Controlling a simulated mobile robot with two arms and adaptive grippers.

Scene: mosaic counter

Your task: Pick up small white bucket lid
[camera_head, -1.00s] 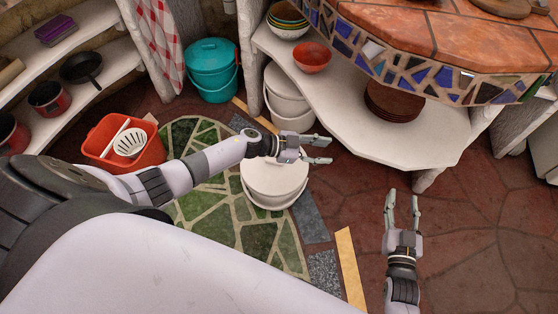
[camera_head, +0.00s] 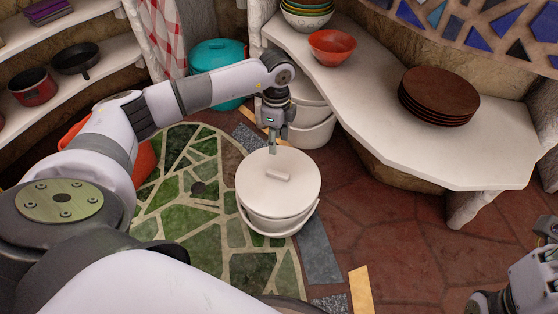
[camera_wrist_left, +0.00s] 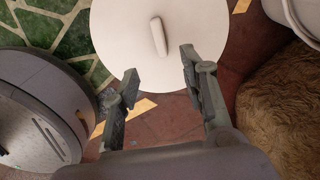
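The small white bucket lid (camera_head: 262,190) is round, with a bar-shaped handle (camera_head: 278,175) on top. It sits on the small white bucket (camera_head: 276,227), which stands on the floor at the edge of the green mosaic. My left gripper (camera_head: 273,148) points down above the lid's far edge, apart from the handle. In the left wrist view the lid (camera_wrist_left: 200,32) fills the top middle, and the handle (camera_wrist_left: 158,37) lies ahead of my left gripper's spread, empty fingers (camera_wrist_left: 158,88). My right gripper (camera_head: 480,302) is partly in view at the lower right; its fingers are not clear.
A second white bucket (camera_head: 312,122) stands behind, under the white shelf (camera_head: 400,135). The shelf holds an orange bowl (camera_head: 333,46) and stacked brown plates (camera_head: 438,95). A teal bucket (camera_head: 216,55) stands at the back. Floor to the right of the small bucket is clear.

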